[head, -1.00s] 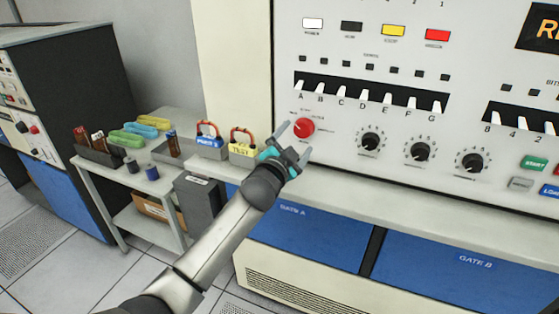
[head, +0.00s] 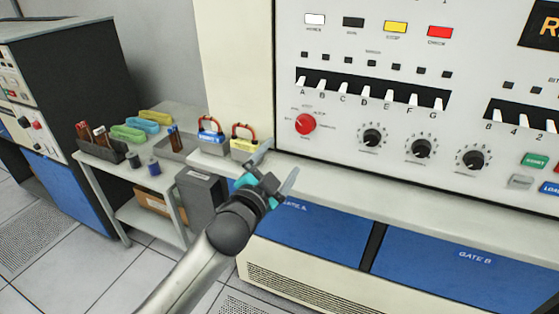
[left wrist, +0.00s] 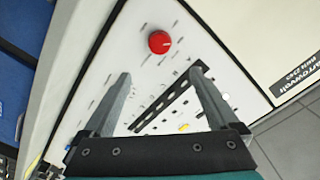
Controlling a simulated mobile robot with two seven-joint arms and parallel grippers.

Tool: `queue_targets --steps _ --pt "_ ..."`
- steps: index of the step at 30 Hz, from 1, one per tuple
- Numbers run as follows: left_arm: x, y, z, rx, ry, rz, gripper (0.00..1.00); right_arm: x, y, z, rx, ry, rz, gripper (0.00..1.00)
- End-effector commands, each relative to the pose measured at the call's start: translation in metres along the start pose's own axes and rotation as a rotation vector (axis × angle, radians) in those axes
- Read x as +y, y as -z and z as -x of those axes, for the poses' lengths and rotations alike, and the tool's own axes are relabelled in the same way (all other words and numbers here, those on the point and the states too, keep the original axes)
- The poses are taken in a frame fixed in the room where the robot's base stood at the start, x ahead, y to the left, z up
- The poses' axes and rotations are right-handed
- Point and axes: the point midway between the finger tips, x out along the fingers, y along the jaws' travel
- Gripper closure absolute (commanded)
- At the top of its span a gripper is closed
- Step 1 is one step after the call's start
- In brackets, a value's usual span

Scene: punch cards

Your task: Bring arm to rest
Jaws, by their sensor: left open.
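My left gripper (head: 276,170) is open and empty in the head view, in front of the console's ledge and below the red knob (head: 305,124). The gripper is apart from the knob. In the left wrist view, the two open fingers (left wrist: 165,98) point toward the panel, with nothing between them, and the red knob (left wrist: 159,42) is beyond them. My right gripper is not in view.
The white console panel (head: 340,148) carries black knobs (head: 421,148), toggle switches and coloured buttons. Two padlock-like items, one blue (head: 211,139) and one yellow (head: 243,146), stand at the ledge's left end. A grey side table (head: 100,172) holds trays and spools. Open floor lies at lower left.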

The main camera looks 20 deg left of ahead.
Motion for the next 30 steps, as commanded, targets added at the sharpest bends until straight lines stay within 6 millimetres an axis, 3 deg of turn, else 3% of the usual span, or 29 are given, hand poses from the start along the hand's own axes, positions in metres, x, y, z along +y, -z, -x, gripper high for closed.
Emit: queue_targets --steps 11,14,17,23,26,30 --pt "0.001 -0.002 0.000 -0.003 -0.002 0.001 0.06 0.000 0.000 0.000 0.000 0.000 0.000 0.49" --pt "0.015 -0.017 -0.001 -0.032 -0.025 0.014 0.06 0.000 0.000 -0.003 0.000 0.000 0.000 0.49" --pt "0.048 -0.055 0.002 -0.103 -0.079 0.044 0.06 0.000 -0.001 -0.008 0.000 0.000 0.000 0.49" --pt "0.147 -0.163 0.034 -0.323 -0.234 0.145 0.06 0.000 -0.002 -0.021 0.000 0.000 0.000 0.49" --pt "0.197 -0.214 0.064 -0.439 -0.307 0.195 0.06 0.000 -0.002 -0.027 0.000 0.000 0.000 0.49" --pt "0.263 -0.278 0.121 -0.605 -0.402 0.265 0.06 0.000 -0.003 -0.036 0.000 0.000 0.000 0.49"
